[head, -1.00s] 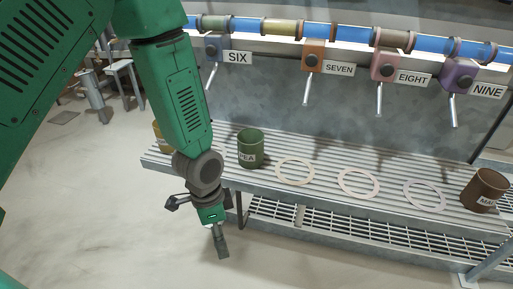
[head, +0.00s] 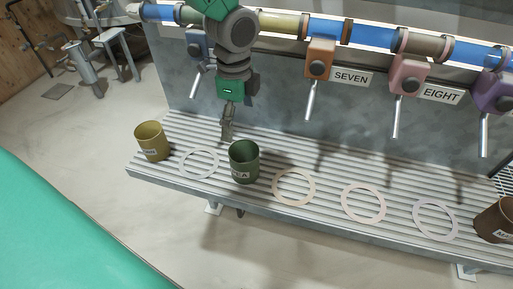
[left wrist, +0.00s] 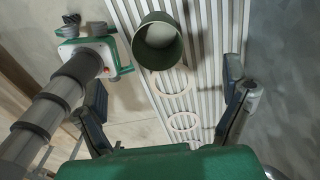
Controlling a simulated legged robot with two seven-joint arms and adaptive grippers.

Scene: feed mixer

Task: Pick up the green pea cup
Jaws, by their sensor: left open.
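The green pea cup (head: 244,162) stands upright on the slatted metal bench, its label facing me. In the left wrist view the cup (left wrist: 158,61) shows its open top, near the upper middle. My left gripper (head: 227,127) hangs pointing down, just behind and slightly left of the cup, higher than its rim, and appears apart from it. In the left wrist view my left gripper (left wrist: 165,80) has its two fingers wide apart with nothing between them. My right gripper is not seen in the head view.
A yellow cup (head: 152,142) stands at the bench's left end, a brown cup (head: 494,220) at the right. Pale rings (head: 294,187) lie flat on the bench (head: 330,222). Levers (head: 311,98) hang from coloured valve blocks along the blue pipe behind.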

